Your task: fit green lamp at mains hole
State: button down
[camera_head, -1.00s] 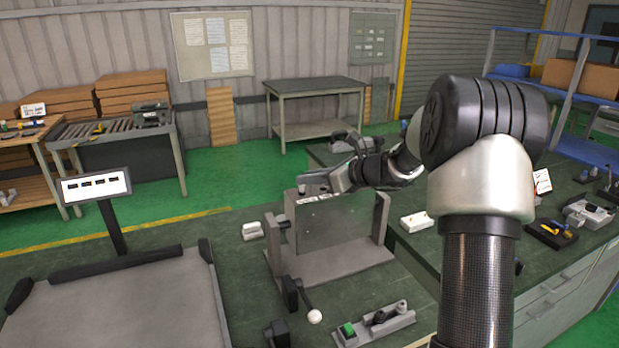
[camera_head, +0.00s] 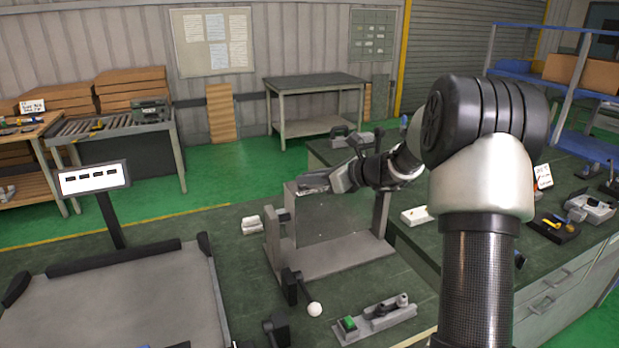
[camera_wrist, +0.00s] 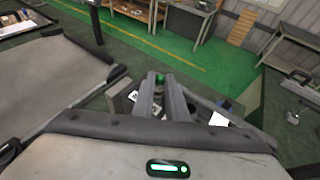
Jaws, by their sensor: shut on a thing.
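My gripper (camera_head: 308,189) is at the top left of an upright grey panel (camera_head: 335,222) held in a grey stand (camera_head: 345,262). In the wrist view its two fingers (camera_wrist: 160,88) are closed together, with a small green lamp (camera_wrist: 160,78) between their tips. I cannot make out the lamp in the head view. The fingers lie level with the panel's upper edge; I cannot tell whether the lamp touches the panel. The mains hole cannot be made out in either view.
A holder with a green part (camera_head: 348,324) and dark parts lies in front of the stand. A lever with a white ball (camera_head: 314,310) stands by it. A white block (camera_head: 251,225) lies left, another (camera_head: 416,216) right. A large grey tray (camera_head: 120,300) fills the lower left.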

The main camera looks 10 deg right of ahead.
jog(key=shift+f, duration=0.25)
jog(key=c, duration=1.7)
grip_release()
jog(key=shift+s, duration=0.1)
jog(key=v, duration=1.7)
jog(key=shift+r, duration=0.25)
